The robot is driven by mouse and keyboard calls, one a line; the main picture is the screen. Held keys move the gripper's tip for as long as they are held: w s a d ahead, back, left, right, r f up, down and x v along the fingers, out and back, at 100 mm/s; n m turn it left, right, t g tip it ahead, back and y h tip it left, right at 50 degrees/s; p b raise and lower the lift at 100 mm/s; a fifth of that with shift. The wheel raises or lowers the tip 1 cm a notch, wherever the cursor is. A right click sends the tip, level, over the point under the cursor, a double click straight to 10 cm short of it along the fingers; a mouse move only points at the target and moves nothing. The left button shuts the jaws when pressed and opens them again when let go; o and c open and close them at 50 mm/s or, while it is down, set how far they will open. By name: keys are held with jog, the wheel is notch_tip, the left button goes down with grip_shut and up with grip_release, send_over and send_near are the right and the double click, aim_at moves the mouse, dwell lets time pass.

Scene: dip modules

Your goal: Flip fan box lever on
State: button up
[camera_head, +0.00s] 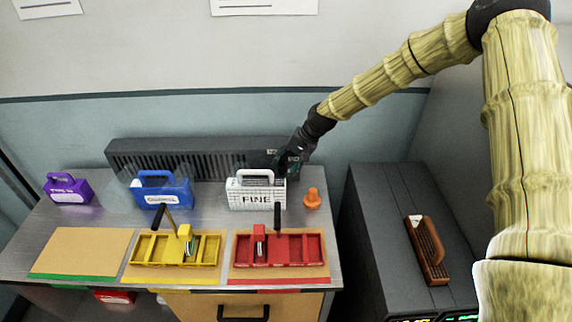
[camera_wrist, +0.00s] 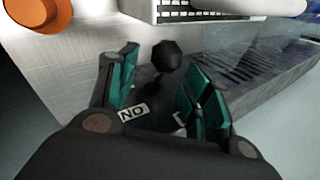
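The fan box (camera_head: 190,148) is a long dark ribbed unit along the back of the metal table; its ribbed body also shows in the wrist view (camera_wrist: 262,75). Its lever, a black knob (camera_wrist: 166,53) on a dark stem, shows in the wrist view. A white label (camera_wrist: 132,113) with the letters "NO", perhaps "ON" upside down, lies near the stem's base. A second label is mostly hidden by a finger. My gripper (camera_head: 291,166) is at the fan box's right end. In the wrist view its teal-padded fingers (camera_wrist: 165,88) are apart, one either side of the lever, without visible grip.
A white "FINE" box (camera_head: 256,198) and an orange knob-shaped piece (camera_head: 312,199) stand close in front of my gripper. Blue (camera_head: 160,192) and purple (camera_head: 69,190) boxes stand further left. Yellow (camera_head: 174,250) and red (camera_head: 278,252) trays lie at the front.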

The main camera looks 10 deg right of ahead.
jog(key=v, duration=1.2)
dwell(0.4)
